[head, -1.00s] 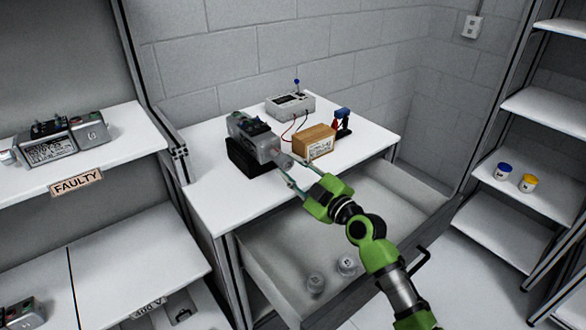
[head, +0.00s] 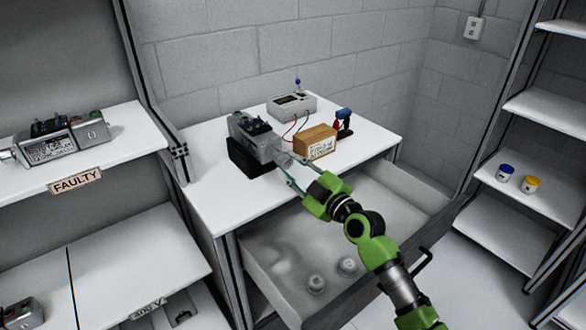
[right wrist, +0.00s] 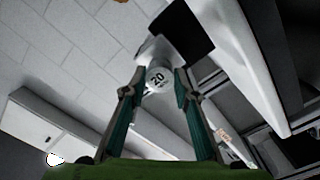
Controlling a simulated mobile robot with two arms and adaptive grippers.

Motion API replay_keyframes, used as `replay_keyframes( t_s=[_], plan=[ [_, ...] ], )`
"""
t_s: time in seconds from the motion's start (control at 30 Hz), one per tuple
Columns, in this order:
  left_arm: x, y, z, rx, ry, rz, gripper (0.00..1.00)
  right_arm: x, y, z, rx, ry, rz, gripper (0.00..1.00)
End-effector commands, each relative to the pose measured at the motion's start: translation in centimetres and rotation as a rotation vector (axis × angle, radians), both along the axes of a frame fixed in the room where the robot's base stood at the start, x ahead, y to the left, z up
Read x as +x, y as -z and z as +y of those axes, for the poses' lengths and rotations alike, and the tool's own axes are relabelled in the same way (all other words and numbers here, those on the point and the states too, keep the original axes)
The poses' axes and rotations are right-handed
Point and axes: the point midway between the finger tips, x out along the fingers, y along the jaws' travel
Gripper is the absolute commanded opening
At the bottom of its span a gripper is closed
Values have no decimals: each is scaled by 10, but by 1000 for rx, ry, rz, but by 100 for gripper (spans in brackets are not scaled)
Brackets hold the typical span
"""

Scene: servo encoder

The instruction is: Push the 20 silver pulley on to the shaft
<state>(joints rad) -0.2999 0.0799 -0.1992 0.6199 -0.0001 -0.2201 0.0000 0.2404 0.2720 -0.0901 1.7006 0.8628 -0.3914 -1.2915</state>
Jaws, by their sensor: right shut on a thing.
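A silver pulley (right wrist: 157,79) marked 20 sits between the fingers in the right wrist view. In the head view the pulley (head: 284,161) is at the front end of the grey servo motor (head: 252,135). The motor rests on a black block (head: 246,163) on the white workbench (head: 215,192). My right gripper (head: 288,170) is shut on the pulley, with its teal fingers on either side of it. The shaft is hidden behind the pulley, so how far the pulley sits on it cannot be seen. My left gripper is not in view.
A cardboard box (head: 314,141) stands close right of the motor, with a grey tester (head: 291,106) behind and a blue-red tool (head: 343,122) farther right. Below, an open drawer (head: 285,296) holds two more silver pulleys (head: 317,284). The bench's left front is clear.

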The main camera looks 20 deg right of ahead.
Motion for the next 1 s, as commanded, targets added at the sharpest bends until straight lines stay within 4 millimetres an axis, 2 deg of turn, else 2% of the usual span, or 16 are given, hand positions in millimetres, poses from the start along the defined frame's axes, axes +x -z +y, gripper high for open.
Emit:
replay_keyframes(
  t_s=[0.23,0.27,0.33,0.57,0.63,1.0],
  plan=[
    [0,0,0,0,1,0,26,0,-1,0,0,1,-1,0],
    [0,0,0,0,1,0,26,0,0,0,0,1,-1,30],
    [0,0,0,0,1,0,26,0,0,0,0,1,-1,47],
    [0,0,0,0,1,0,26,0,0,0,0,1,-1,47],
    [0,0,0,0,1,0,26,0,0,0,0,0,0,53],
    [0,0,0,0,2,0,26,0,0,0,0,1,-1,53]
  ],
)
